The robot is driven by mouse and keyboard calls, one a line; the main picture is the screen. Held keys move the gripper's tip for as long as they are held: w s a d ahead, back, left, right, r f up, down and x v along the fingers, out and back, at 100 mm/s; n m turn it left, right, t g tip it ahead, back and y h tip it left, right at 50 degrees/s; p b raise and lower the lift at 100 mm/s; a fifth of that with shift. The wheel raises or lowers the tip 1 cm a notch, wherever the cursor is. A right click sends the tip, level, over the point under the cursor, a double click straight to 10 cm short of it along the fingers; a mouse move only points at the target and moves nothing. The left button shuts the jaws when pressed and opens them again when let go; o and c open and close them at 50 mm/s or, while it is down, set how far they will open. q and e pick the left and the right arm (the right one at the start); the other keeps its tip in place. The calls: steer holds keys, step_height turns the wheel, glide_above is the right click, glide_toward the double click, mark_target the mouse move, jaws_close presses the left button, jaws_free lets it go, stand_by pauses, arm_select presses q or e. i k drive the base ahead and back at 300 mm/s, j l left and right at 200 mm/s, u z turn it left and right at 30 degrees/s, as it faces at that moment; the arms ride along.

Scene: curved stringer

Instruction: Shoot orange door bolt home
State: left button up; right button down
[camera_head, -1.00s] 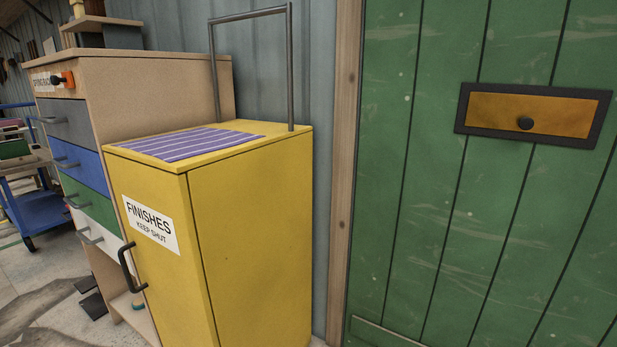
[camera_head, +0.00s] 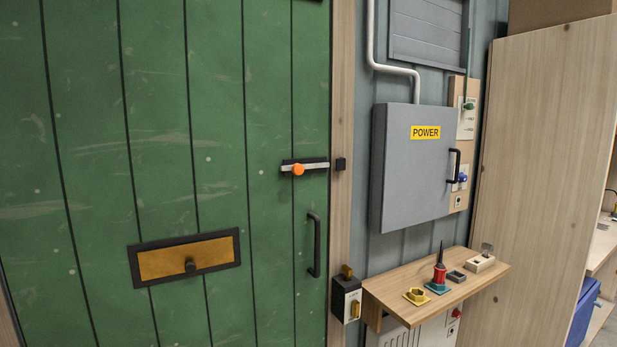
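The door bolt is on the right part of the green plank door (camera_head: 225,120). It has an orange round knob (camera_head: 298,169) on a pale metal bar (camera_head: 318,166) over a dark backplate. A small black keeper block (camera_head: 340,164) sits on the wooden door frame (camera_head: 342,90) to the right of the bolt. The bar's right end lies close to the keeper; I cannot tell whether it enters it. Neither of my grippers shows in the head view.
A black pull handle (camera_head: 314,245) is below the bolt, and a brass flap (camera_head: 188,260) lies lower left. Right of the frame are a grey POWER cabinet (camera_head: 412,165), a wooden shelf (camera_head: 440,290) with small items, and a black box (camera_head: 346,299) below the keeper.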

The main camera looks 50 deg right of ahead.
mark_target(298, 168)
steer(key=z, duration=1.5)
